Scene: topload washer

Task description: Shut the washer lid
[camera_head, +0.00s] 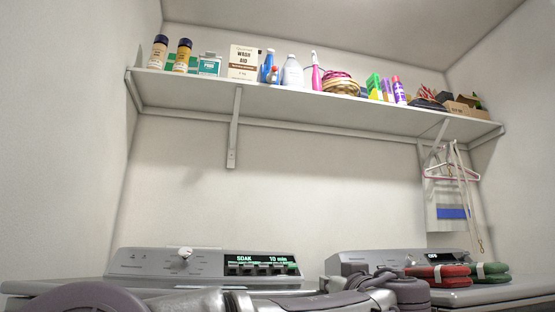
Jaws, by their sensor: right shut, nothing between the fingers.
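The washer's control panel (210,264) stands at the lower left, with a knob and a lit display reading "SOAK 10 min". Only a strip of the washer's top (30,286) shows below it. I cannot tell how the lid stands, because my arm parts and the lower picture edge hide that area. My right gripper (352,281) is low in the middle, in front of the gap between the two machines. It is shut and empty, with its fingers hard to make out. I cannot make out my left gripper.
A second machine (390,260) stands at the right, its display reading "OFF". A red bundle (440,273) and a green bundle (490,271) lie on it. A wall shelf (300,98) holds bottles and boxes. Hangers (452,172) hang beneath its right end. The wall between is bare.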

